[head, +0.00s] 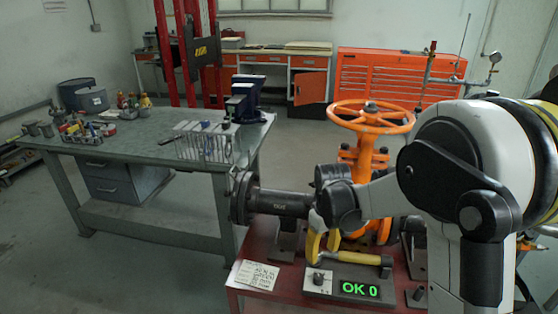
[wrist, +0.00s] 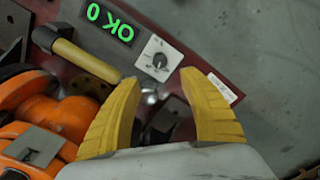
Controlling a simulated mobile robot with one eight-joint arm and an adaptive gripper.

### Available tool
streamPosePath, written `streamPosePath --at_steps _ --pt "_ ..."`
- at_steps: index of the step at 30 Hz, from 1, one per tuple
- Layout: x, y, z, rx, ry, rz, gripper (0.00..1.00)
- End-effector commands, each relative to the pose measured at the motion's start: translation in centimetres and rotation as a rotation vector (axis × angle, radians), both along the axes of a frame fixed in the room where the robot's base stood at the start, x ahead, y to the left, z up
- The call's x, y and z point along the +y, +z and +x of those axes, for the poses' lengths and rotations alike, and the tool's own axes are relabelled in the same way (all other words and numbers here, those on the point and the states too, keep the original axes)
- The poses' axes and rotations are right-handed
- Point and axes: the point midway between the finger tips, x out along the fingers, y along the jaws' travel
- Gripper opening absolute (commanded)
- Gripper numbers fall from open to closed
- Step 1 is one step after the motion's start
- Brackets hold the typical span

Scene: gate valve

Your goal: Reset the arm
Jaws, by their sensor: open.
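My gripper (head: 322,240) is open, with its yellow fingers low over the red stand in the head view. In the wrist view my gripper (wrist: 160,88) shows both fingers spread with nothing held between them. The orange gate valve (head: 370,122) stands with its handwheel on top, behind my arm. In the wrist view the orange valve body (wrist: 50,118) is at the lower left. A control box with a green "OK 0" display (head: 358,289) sits at the stand's front edge. In the wrist view its knob (wrist: 158,60) lies just beyond the fingertips. My arm hides part of the valve.
A yellow-handled tool (head: 355,257) lies beside the display. A dark cylindrical pipe end (head: 280,202) juts out left. A green-topped workbench (head: 140,138) is at the left, with open floor in front.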

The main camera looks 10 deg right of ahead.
Motion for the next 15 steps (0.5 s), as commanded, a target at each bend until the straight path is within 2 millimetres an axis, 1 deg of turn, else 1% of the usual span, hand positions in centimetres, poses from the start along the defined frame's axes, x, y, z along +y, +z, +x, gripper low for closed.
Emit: streamPosePath --at_steps 2,5,6,8,9,12,15 --pt "0.0 1.1 -0.6 -0.017 -0.013 0.001 0.5" --pt "0.0 3.8 -1.9 -0.065 -0.049 0.002 0.5" --pt "0.0 5.2 -2.7 -0.092 -0.069 0.003 0.5" --pt "0.0 7.2 -4.1 -0.138 -0.104 0.007 0.5" --pt "0.0 8.5 -5.1 -0.169 -0.127 0.011 0.5" --pt "0.0 11.2 -7.7 -0.247 -0.186 0.024 0.5" --pt "0.0 13.2 -10.5 -0.325 -0.244 0.041 0.5"
